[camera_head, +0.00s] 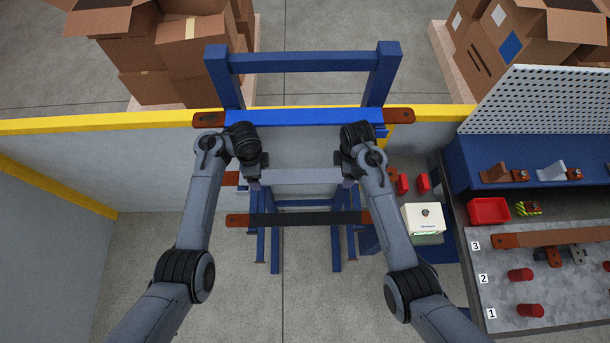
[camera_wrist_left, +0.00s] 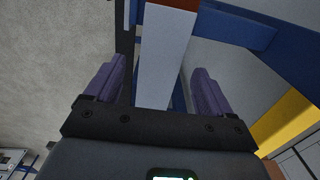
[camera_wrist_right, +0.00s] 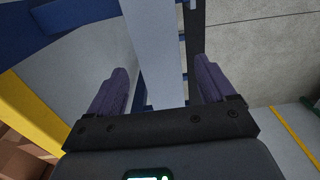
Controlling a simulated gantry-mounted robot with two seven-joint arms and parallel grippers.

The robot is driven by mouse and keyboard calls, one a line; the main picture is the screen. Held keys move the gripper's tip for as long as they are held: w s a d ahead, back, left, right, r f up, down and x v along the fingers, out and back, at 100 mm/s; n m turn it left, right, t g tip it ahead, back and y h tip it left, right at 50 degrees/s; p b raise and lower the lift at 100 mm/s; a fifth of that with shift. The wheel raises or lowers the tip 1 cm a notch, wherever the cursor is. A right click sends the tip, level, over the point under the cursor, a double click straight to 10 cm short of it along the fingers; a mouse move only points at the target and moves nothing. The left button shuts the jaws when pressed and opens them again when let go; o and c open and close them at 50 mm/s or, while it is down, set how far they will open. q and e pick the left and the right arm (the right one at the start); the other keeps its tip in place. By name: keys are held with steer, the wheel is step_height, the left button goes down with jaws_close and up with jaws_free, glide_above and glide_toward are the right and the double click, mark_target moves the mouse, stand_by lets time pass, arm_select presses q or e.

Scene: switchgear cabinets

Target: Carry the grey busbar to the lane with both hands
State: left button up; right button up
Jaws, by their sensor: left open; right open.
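The grey busbar (camera_head: 300,176) lies across the middle of the blue rack, its copper left end (camera_head: 231,178) showing. My left gripper (camera_head: 257,181) is open over its left part, and my right gripper (camera_head: 347,180) is open over its right part. In the left wrist view the bar (camera_wrist_left: 163,55) runs between the spread purple fingers. In the right wrist view the bar (camera_wrist_right: 157,50) also passes between the open fingers. I cannot tell whether the fingers reach down past it. Lanes numbered 1 to 3 are on the grey bench plate (camera_head: 500,304) at right.
A blue busbar (camera_head: 300,117) lies above and a black busbar (camera_head: 295,218) below on the rack (camera_head: 299,62). A copper bar (camera_head: 550,238) lies by lane 3. Red posts (camera_head: 530,310), a white box (camera_head: 423,219) and a perforated panel (camera_head: 545,100) stand at right.

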arm_select(q)
steer(key=shift+f, duration=0.85)
arm_select(e)
steer(key=shift+f, duration=0.85)
arm_select(q)
steer(key=shift+c, duration=0.2)
arm_select(e)
steer(key=shift+c, duration=0.2)
arm_select(q)
jaws_close()
arm_select(e)
jaws_close()
arm_select(q)
steer(key=shift+w+r, duration=0.1)
steer(key=shift+r, duration=0.1)
arm_select(e)
steer(key=shift+w+r, duration=0.1)
steer(key=shift+r, duration=0.1)
